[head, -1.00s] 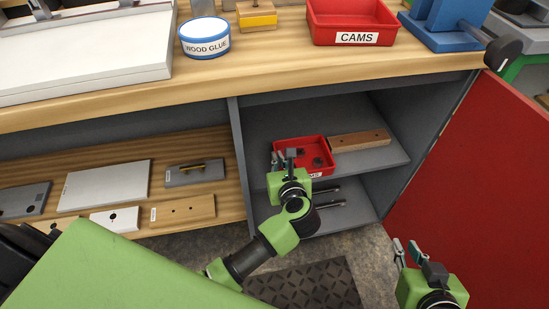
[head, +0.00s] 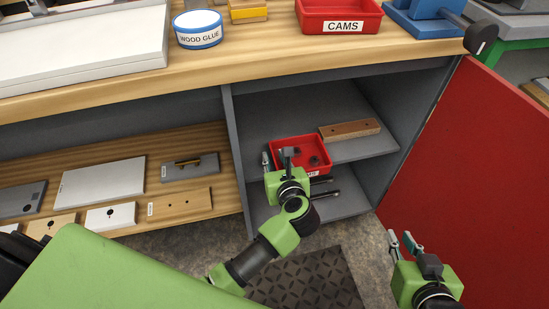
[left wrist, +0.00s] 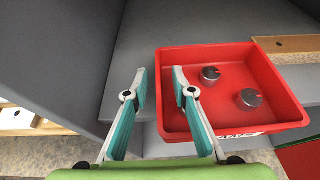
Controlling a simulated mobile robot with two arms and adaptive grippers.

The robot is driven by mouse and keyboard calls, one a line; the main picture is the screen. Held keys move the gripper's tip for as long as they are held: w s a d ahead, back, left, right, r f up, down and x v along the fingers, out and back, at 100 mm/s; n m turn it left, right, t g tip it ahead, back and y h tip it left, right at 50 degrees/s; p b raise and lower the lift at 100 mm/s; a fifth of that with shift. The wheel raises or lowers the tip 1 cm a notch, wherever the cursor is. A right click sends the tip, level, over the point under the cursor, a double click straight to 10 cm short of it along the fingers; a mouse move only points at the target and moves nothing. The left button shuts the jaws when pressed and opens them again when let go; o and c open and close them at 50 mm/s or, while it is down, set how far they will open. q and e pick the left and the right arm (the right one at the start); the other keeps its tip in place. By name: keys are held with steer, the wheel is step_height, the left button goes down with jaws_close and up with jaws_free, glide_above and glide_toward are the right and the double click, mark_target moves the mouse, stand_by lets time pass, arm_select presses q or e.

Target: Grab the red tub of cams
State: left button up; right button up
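A red tub (head: 318,168) holding round metal parts sits on the cupboard's upper shelf, its front jutting past the shelf edge. Its label is mostly hidden in the head view. My left gripper (head: 278,158) is open at the tub's left side. In the left wrist view, the tub (left wrist: 285,85) has its left wall between the parted fingertips (left wrist: 159,78), one finger outside and one over the inside. My right gripper (head: 404,240) is open and empty, low in front of the red door. Another red tub, labelled CAMS (head: 343,27), stands on the benchtop.
Dark rods lie on the level below. A divider (head: 235,150) stands left, with flat plates beyond it. The open red door (head: 465,165) bounds the right.

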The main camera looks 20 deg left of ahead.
arm_select(q)
steer(key=shift+s+d, duration=0.1)
steer(key=v, duration=0.7)
steer(key=shift+s, duration=0.15)
